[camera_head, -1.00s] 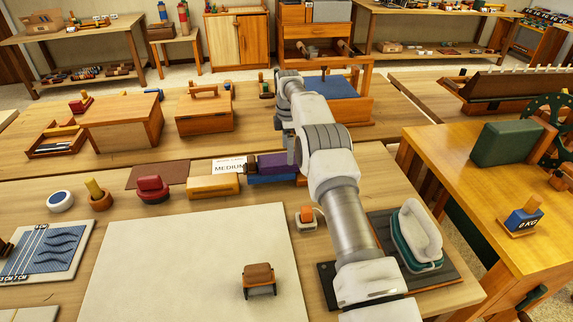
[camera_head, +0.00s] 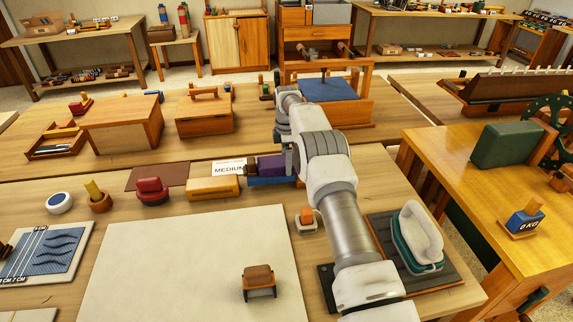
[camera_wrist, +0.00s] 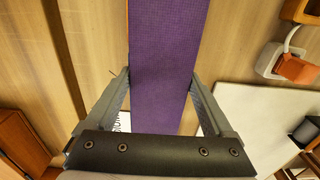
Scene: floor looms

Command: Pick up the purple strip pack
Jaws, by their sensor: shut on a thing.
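The purple strip pack (camera_head: 270,163) is in the middle of the head view, above a blue pack (camera_head: 268,181). I cannot tell whether the two touch. In the wrist view, the purple strip pack (camera_wrist: 168,50) runs lengthwise between the two fingers of my gripper (camera_wrist: 161,82), one finger against each side. My gripper is shut on it. In the head view my arm partly hides the pack's right end, and the fingertips cannot be made out clearly.
A white card reading MEDIUM (camera_head: 229,167) and a yellow-orange block (camera_head: 212,189) lie left of the pack. A red knobbed piece (camera_head: 152,191) stands further left. A small orange-topped white piece (camera_head: 306,221) is nearer. The large pale board (camera_head: 185,265) has a brown-topped item (camera_head: 259,281) on it.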

